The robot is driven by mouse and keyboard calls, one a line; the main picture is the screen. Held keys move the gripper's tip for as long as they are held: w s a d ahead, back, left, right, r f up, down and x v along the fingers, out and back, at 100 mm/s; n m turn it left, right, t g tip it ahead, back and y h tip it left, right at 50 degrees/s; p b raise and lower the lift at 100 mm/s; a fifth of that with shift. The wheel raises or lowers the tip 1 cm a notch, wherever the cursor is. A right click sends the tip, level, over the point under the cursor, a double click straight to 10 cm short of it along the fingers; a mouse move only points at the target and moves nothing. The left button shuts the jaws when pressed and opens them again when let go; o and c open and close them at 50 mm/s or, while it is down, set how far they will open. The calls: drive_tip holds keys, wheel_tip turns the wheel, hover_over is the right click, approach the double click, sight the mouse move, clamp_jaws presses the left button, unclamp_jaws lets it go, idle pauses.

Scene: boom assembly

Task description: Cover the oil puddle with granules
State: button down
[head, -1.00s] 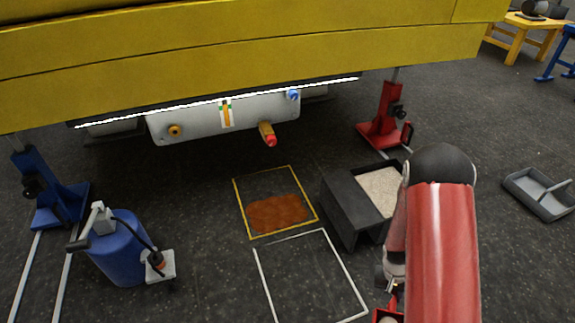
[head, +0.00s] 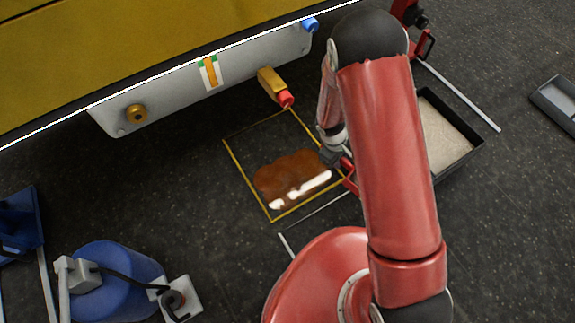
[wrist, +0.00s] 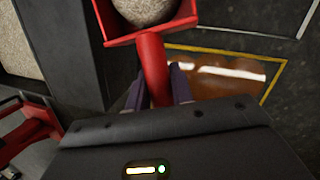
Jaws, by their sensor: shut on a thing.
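The brown oil puddle (head: 285,172) lies inside a yellow floor outline (head: 245,180). White streaks show on it in both views; I cannot tell whether they are glare or granules. In the wrist view, part of the puddle (wrist: 205,82) shows right of the scoop handle. My gripper (wrist: 156,88) is shut on the handle of a red scoop (wrist: 152,60), whose pan is heaped with pale granules (wrist: 148,8). In the head view, my gripper (head: 334,156) and the scoop (head: 349,175) are at the puddle's right edge, largely hidden by my arm.
A dark bin (head: 470,155) of pale granules stands on the right, partly behind my arm. A blue canister (head: 115,270) stands at lower left. A grey tray (head: 556,98) is at far right.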

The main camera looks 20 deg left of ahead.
drive_tip(key=s+a+f+n+t+y+b, duration=0.1)
drive_tip(key=s+a+f+n+t+b, duration=0.15)
drive_tip(key=a+n, duration=0.6)
drive_tip(key=s+a+f+n+t+y+b, duration=0.1)
drive_tip(key=s+a+n+b, duration=0.4)
drive_tip(key=a, duration=0.6)
drive_tip(key=shift+w+d+r+g+y+p, duration=1.9)
drive_tip(key=shift+w+r+g+y+p, duration=0.85)
drive_tip(key=shift+g+p, duration=0.75)
drive_tip(key=s+a+b, duration=0.4)
drive_tip(key=s+a, duration=0.5)
drive_tip(key=s, duration=0.2)
drive_tip(key=shift+s+a, duration=0.2)
drive_tip(key=shift+a, duration=0.1)
drive_tip(key=shift+f+n, duration=0.1)
drive_tip(key=shift+n, duration=0.15)
